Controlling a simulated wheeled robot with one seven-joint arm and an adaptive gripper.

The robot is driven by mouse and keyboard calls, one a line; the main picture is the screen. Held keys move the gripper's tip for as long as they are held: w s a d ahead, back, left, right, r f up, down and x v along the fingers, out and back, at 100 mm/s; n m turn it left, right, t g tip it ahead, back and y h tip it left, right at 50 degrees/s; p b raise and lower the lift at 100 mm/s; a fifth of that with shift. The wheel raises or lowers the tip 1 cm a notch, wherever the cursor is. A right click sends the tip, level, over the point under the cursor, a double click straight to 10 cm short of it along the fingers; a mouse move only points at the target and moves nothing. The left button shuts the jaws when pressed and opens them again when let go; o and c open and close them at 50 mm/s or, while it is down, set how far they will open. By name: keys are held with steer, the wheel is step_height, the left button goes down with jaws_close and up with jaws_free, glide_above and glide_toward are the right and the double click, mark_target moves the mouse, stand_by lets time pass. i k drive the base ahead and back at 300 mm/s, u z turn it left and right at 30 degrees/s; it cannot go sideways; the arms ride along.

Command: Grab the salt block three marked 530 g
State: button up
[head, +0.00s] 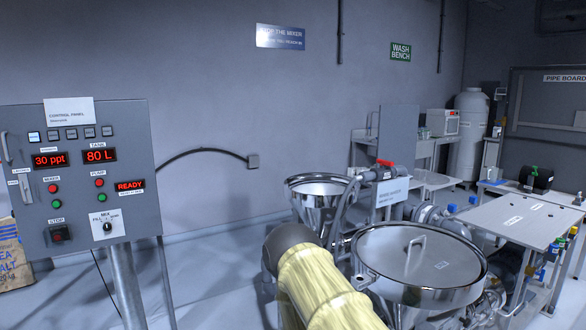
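I see no salt block marked 530 g in the head view. A paper bag (12,262) with blue print, partly readable as salt, stands at the lower left edge, cut off by the frame and partly behind the control panel. A steel funnel-shaped hopper (318,190) stands in the middle, with its lower part hidden behind my yellow-sleeved arm. My gripper is not in view, and I cannot tell whether it holds anything.
The control panel (85,180) on a post at left shows 30 ppt, 80 L and READY. A round steel vessel with a closed, handled lid (418,262) stands at front right. Pipework (440,220) lies behind it. A white-topped table (515,222) is at right, a wash bench (430,180) behind.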

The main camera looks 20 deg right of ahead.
mark_target(352, 171)
steer(key=u, duration=1.2)
steer(key=i, duration=6)
steer(key=z, duration=1.85)
steer(key=i, duration=2.8)
